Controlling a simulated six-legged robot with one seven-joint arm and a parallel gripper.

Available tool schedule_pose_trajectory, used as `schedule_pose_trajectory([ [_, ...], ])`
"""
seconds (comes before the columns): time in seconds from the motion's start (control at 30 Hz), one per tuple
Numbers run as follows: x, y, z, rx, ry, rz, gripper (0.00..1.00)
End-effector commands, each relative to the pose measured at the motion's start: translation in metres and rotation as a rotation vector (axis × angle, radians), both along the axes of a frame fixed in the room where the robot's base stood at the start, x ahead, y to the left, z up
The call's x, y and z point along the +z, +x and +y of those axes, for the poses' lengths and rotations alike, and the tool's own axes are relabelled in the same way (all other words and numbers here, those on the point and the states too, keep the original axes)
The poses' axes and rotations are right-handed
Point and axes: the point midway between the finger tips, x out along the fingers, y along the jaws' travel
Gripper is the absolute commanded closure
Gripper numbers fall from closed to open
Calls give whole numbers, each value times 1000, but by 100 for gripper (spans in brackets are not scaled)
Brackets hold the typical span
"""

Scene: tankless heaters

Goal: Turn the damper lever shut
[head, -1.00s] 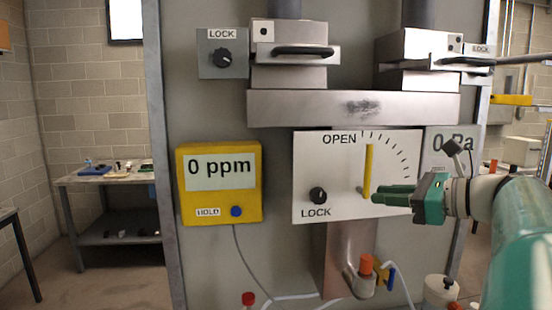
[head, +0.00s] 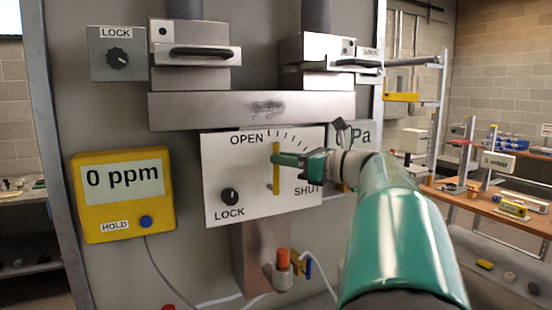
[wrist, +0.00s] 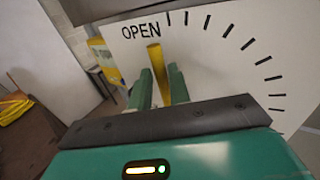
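The yellow damper lever (head: 276,178) stands upright on a white dial plate (head: 222,175), its tip by the OPEN end of the scale. SHUT is printed at the lower right of the plate. My gripper (head: 284,159) reaches in from the right at the lever's upper part. In the wrist view, the lever (wrist: 155,60) runs up between the two green fingers of my gripper (wrist: 160,85). A gap shows on the lever's left, and the right finger is close beside it; contact there is unclear. The fingers are apart.
A black LOCK knob (head: 230,196) is at the plate's lower left. A yellow ppm meter (head: 122,195) hangs to the left. A steel duct (head: 250,110) runs just above the plate. An orange-capped valve (head: 283,262) is below. A workbench (head: 500,205) stands at right.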

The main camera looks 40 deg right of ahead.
Motion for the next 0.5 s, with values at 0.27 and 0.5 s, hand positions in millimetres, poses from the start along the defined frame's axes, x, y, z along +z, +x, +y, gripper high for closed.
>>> schedule_pose_trajectory([
  [0.27, 0, 24, 7, 0, 0, 0, 81],
  [0.5, 0, 24, 7, 0, 0, 1, 81],
])
